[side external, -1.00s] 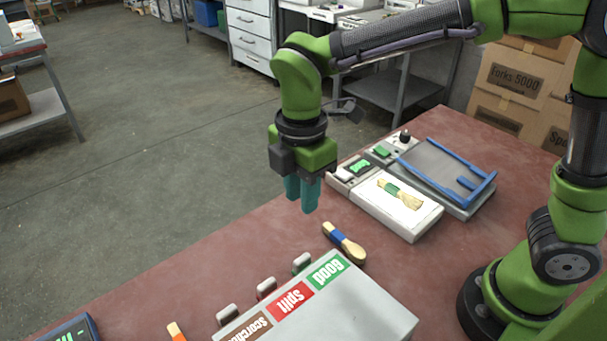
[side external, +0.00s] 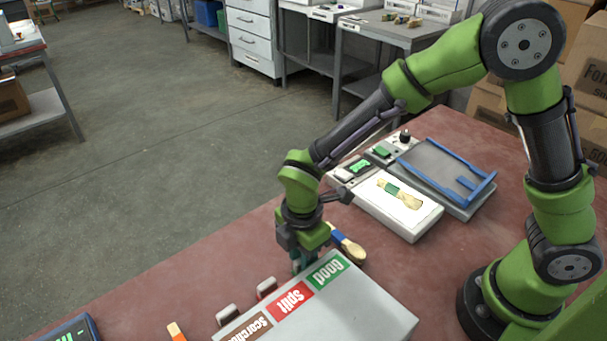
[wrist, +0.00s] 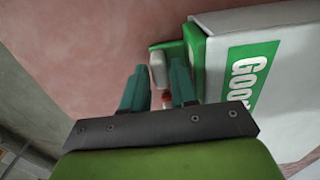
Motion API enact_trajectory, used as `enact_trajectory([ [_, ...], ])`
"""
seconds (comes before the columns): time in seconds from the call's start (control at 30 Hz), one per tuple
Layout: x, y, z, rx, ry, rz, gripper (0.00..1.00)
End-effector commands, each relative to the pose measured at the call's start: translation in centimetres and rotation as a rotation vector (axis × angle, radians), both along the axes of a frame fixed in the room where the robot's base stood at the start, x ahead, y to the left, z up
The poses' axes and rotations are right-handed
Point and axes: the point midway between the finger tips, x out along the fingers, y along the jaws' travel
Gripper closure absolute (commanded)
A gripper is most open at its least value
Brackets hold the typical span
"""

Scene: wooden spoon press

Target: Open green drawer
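The grey drawer box (side external: 370,308) stands at the front of the table, with Good, Split and Scorched labels on top. The green Good label (side external: 328,268) marks the compartment nearest my gripper. In the wrist view the green drawer front (wrist: 194,45) shows at the box's edge, with a pale grey handle (wrist: 158,70) in front of it. My gripper (side external: 303,264) is low at this handle, pointing down. Its two teal fingers (wrist: 157,82) are apart, with the handle between them, nearer the right finger. A gap shows at the left finger. The side view hides the green handle.
A blue-banded spoon (side external: 346,244) lies just behind my gripper. A white lit panel (side external: 385,222) with a green-banded spoon (side external: 400,193) and a blue-edged tray (side external: 447,172) stand further back. An orange-handled item (side external: 176,332) lies at the front left. The table's left edge is close.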

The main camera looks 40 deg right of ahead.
Motion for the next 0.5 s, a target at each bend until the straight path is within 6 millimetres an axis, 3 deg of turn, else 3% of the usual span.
enact_trajectory([
  [0.3,0.01,-0.01,-0.30,0.000,-0.001,0.000,0.72],
  [0.5,0.02,-0.02,-0.28,0.000,-0.001,0.000,1.00],
])
